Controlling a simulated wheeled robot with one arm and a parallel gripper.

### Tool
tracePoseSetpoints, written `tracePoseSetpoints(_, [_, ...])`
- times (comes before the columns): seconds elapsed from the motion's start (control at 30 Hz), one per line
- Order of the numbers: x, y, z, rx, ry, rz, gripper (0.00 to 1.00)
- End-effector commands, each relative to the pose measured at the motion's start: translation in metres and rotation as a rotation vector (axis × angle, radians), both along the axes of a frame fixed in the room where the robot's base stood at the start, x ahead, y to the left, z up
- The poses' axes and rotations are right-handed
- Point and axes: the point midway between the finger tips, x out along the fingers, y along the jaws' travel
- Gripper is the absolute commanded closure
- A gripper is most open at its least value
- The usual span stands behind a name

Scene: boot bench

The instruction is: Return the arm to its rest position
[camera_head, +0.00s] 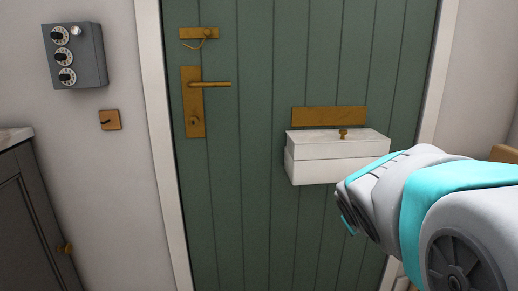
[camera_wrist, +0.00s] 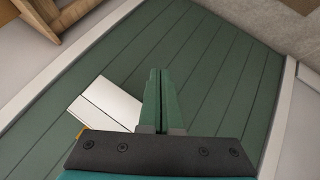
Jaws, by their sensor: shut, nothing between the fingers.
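My arm (camera_head: 425,195) reaches in from the right edge in the head view, grey with turquoise bands. Its front end is in front of the green door (camera_head: 250,165), to the lower right of the white letter box. My gripper (camera_wrist: 160,72) shows in the wrist view with its two long fingers together, shut and empty. The fingers point across the planks of the door, beside the white box (camera_wrist: 108,103). In the head view the fingertips are hidden or too small to make out.
The white box (camera_head: 335,162) sticks out from the door below a brass plate (camera_head: 329,117). A brass lever handle (camera_head: 210,84) and latch (camera_head: 199,34) are at the door's left. A grey dial box (camera_head: 76,55) and hook (camera_head: 110,120) are on the wall. A dark cabinet (camera_head: 35,220) stands lower left.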

Motion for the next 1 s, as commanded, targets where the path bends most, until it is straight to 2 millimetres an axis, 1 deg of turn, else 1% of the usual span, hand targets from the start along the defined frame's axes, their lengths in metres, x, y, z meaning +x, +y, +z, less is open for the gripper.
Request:
tracePoseSetpoints(0.03, [-0.028, -0.001, -0.021, 0.045, 0.070, -0.049, 1.00])
tracePoseSetpoints(0.07, [-0.045, -0.001, -0.034, 0.072, 0.116, -0.078, 1.00])
tracePoseSetpoints(0.1, [-0.068, 0.001, -0.049, 0.107, 0.174, -0.114, 1.00])
tracePoseSetpoints(0.17, [-0.103, 0.007, -0.070, 0.161, 0.263, -0.166, 1.00])
tracePoseSetpoints(0.2, [-0.127, 0.012, -0.084, 0.194, 0.327, -0.198, 1.00])
tracePoseSetpoints(0.23, [-0.144, 0.016, -0.093, 0.220, 0.373, -0.220, 1.00])
tracePoseSetpoints(0.27, [-0.163, 0.021, -0.102, 0.243, 0.420, -0.240, 1.00])
tracePoseSetpoints(0.3, [-0.185, 0.029, -0.112, 0.276, 0.478, -0.263, 1.00])
tracePoseSetpoints(0.4, [-0.235, 0.048, -0.128, 0.344, 0.607, -0.311, 1.00])
tracePoseSetpoints(0.5, [-0.273, 0.063, -0.139, 0.391, 0.711, -0.342, 1.00])
tracePoseSetpoints(0.6, [-0.295, 0.074, -0.142, 0.419, 0.773, -0.359, 1.00])
tracePoseSetpoints(0.7, [-0.304, 0.078, -0.144, 0.430, 0.796, -0.365, 1.00])
tracePoseSetpoints(1.0, [-0.304, 0.078, -0.144, 0.430, 0.798, -0.365, 1.00])
